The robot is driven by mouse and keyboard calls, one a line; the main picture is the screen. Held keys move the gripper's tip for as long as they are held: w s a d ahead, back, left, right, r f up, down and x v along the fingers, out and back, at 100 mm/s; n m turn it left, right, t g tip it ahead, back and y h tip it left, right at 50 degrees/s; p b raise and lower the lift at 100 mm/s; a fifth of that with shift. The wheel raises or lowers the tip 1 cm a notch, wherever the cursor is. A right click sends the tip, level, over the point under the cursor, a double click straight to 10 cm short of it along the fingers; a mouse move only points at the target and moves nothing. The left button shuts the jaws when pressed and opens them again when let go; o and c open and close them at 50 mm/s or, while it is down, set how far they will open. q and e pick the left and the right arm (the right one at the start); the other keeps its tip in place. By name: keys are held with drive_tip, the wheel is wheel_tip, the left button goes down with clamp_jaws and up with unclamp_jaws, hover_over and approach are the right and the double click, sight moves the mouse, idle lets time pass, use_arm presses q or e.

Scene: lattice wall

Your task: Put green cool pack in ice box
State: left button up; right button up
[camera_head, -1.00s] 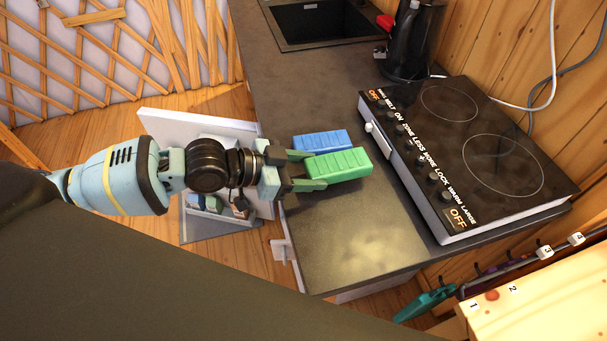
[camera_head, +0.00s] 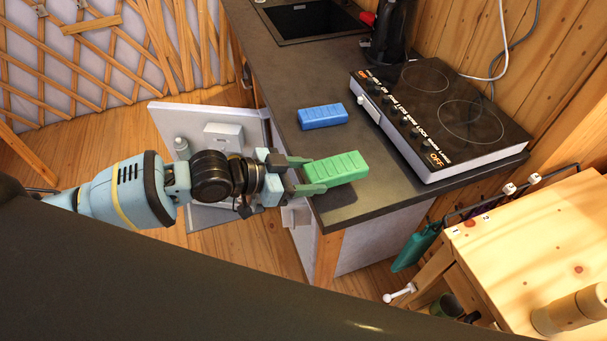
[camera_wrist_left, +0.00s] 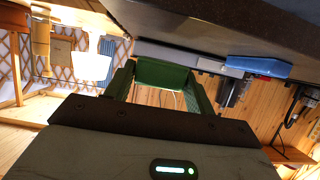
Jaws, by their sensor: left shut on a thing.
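My left gripper (camera_head: 308,175) is shut on the green cool pack (camera_head: 338,166), near the counter's front corner. A dark shadow lies below the pack, and it looks raised a little above the counter. In the left wrist view the green pack (camera_wrist_left: 165,74) sits between the two fingers. A blue cool pack (camera_head: 323,117) lies on the counter behind it, apart from it. A white open door or lid (camera_head: 165,112) stands left of the counter, partly behind my left arm; I cannot tell whether it belongs to the ice box. My right gripper is not in view.
A wooden table (camera_head: 535,235) with a bottle (camera_head: 570,312) stands at front right. Wooden floor is open left of the counter.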

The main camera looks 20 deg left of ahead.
use_arm(q)
drive_tip(key=shift+s+d+r, duration=0.1)
drive_tip(key=shift+s+d, duration=0.05)
drive_tip(key=shift+s, duration=0.5)
drive_tip(key=shift+s+d+r+n+t, duration=0.1)
drive_tip(key=shift+d+r+n+t, duration=0.2)
drive_tip(key=shift+d, duration=0.4)
drive_tip(key=shift+d+r+n+t+y, duration=0.1)
drive_tip(key=shift+r+n+t+y, duration=0.2)
drive_tip(key=shift+n+t+y, duration=0.15)
drive_tip(key=w+a+r+n+t+y, duration=0.1)
drive_tip(key=a+r+n+t+y, duration=0.3)
drive_tip(key=a+n+y, duration=0.5)
drive_tip(key=a+y, duration=0.1)
drive_tip(key=a, duration=0.2)
drive_tip(key=shift+w+a+r, duration=0.15)
drive_tip(key=shift+w+r, duration=0.2)
drive_tip(key=shift+r, duration=0.05)
drive_tip(key=shift+a+n, duration=0.1)
drive_tip(key=shift+n, duration=0.15)
